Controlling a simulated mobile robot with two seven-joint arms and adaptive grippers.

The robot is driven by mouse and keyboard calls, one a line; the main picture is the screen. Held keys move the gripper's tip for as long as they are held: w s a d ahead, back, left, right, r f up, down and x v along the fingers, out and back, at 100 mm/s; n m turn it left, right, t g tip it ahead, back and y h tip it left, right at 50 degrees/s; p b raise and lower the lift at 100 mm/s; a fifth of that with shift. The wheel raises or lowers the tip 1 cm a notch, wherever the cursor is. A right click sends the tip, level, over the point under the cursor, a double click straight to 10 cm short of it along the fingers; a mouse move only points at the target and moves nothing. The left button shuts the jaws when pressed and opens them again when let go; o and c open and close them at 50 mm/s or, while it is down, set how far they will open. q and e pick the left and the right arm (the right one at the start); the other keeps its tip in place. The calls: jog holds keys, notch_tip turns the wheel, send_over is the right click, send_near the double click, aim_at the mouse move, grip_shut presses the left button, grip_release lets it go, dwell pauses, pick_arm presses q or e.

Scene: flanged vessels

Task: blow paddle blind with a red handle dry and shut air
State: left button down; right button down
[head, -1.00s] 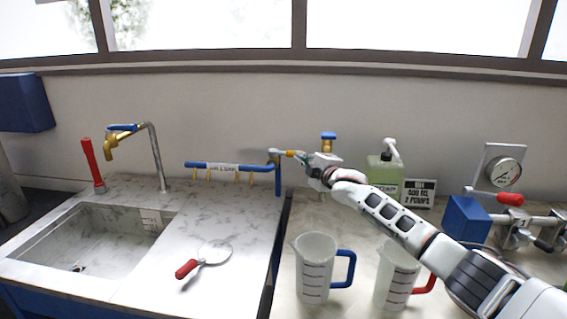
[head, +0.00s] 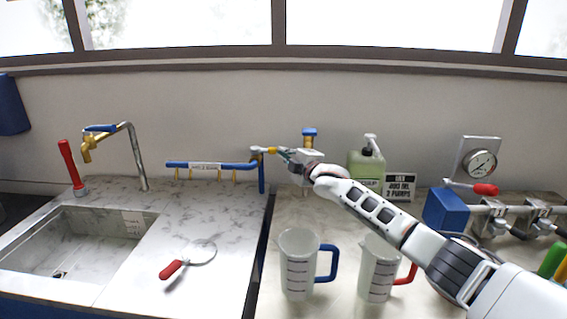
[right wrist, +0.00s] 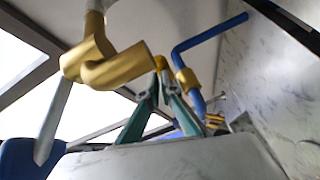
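The paddle blind (head: 202,251) lies flat on the marble counter right of the sink, its red handle (head: 171,269) towards the front left. Whether it is wet cannot be told. The blue air rail (head: 212,165) stands behind it, with a label and several yellow nozzles pointing down. A valve with a yellow-gripped lever (head: 271,150) sits at its right end. My right gripper (head: 280,153) is at this lever. In the right wrist view its teal fingers (right wrist: 162,82) converge on the orange-yellow grip and look shut on it. My left gripper is out of view.
A sink (head: 75,240) with a brass tap (head: 88,150) and a red-handled tool (head: 70,165) is at left. Two measuring jugs (head: 298,265) (head: 377,272) stand below my right arm. A soap bottle (head: 367,165) and a brass valve (head: 309,142) are behind. Counter around the paddle is clear.

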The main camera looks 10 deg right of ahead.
jog(key=v, duration=1.2)
dwell(0.3)
